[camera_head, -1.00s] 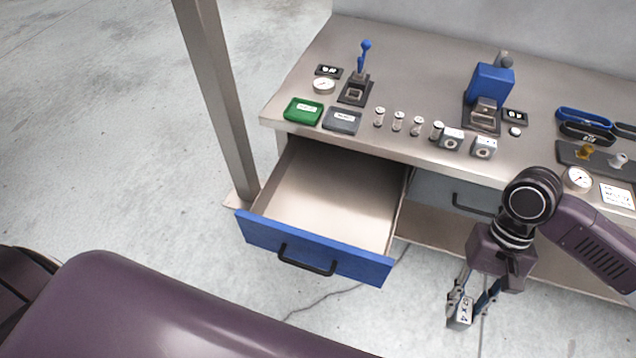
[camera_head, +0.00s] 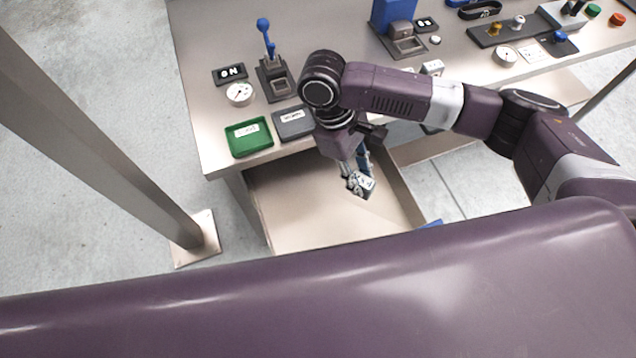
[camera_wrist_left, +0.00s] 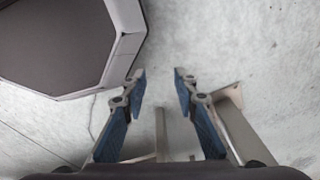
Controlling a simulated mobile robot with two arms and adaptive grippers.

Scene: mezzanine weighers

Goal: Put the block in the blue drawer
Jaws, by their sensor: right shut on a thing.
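My right gripper (camera_head: 357,172) is shut on a small grey block with a white label (camera_head: 363,184). In the head view it holds the block over the open drawer (camera_head: 300,212); I cannot tell how high above the drawer floor it is. The drawer is pulled out below the bench top and looks empty otherwise. Its blue front is mostly hidden behind my purple body, with one blue corner (camera_head: 430,224) showing. My left gripper (camera_wrist_left: 160,78) shows in the left wrist view, open and empty, above the floor.
On the bench top (camera_head: 205,100) stand a green tray (camera_head: 249,138), a grey tray (camera_head: 292,124), a round gauge (camera_head: 239,94) and a blue-handled press (camera_head: 270,75). A metal post (camera_head: 95,130) rises left of the drawer.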

